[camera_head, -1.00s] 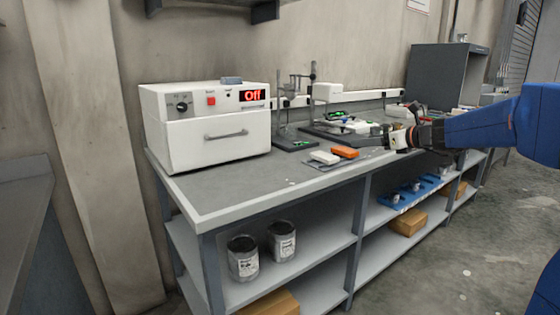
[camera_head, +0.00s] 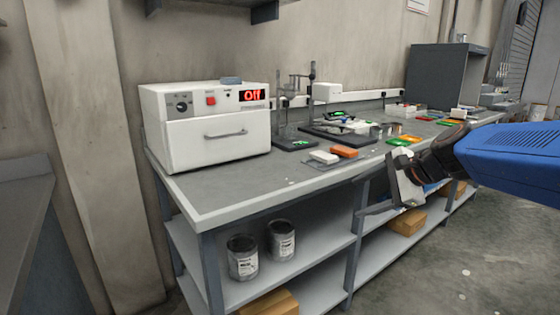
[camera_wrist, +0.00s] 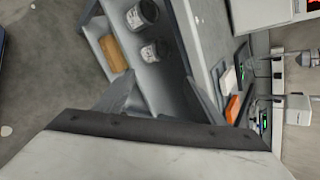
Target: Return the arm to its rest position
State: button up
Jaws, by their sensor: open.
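My gripper (camera_head: 372,211) is in front of the bench's front edge, at the right of the head view, with my blue arm reaching in from the right edge. Its jaws are open, and I see nothing between them. In the wrist view the fingers (camera_wrist: 158,100) frame the bench's lower shelf and the floor. The gripper is apart from the items on the bench top.
The grey bench (camera_head: 225,200) carries a white oven (camera_head: 205,128) reading "Off", an orange block (camera_head: 344,151) and a white block (camera_head: 323,157). The floor (camera_head: 480,265) at right is clear.

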jog(key=s+d+f+n+h, duration=0.2)
jog(key=s+f+n, duration=0.3)
jog(key=s, duration=0.3)
jog(key=s+d+f+n+g+h, duration=0.1)
jog(key=s+d+f+n+h, duration=0.1)
jog(key=s+f+n, duration=0.3)
jog(key=s+d+f+n+g+h, duration=0.1)
jog(key=s+f+n, duration=0.4)
jog(key=s, duration=0.8)
jog(key=shift+d+n+h, duration=0.6)
jog(key=shift+d+h, duration=0.2)
jog(key=shift+d, duration=0.35)
jog(key=shift+r, duration=0.1)
jog(key=shift+c, duration=0.7)
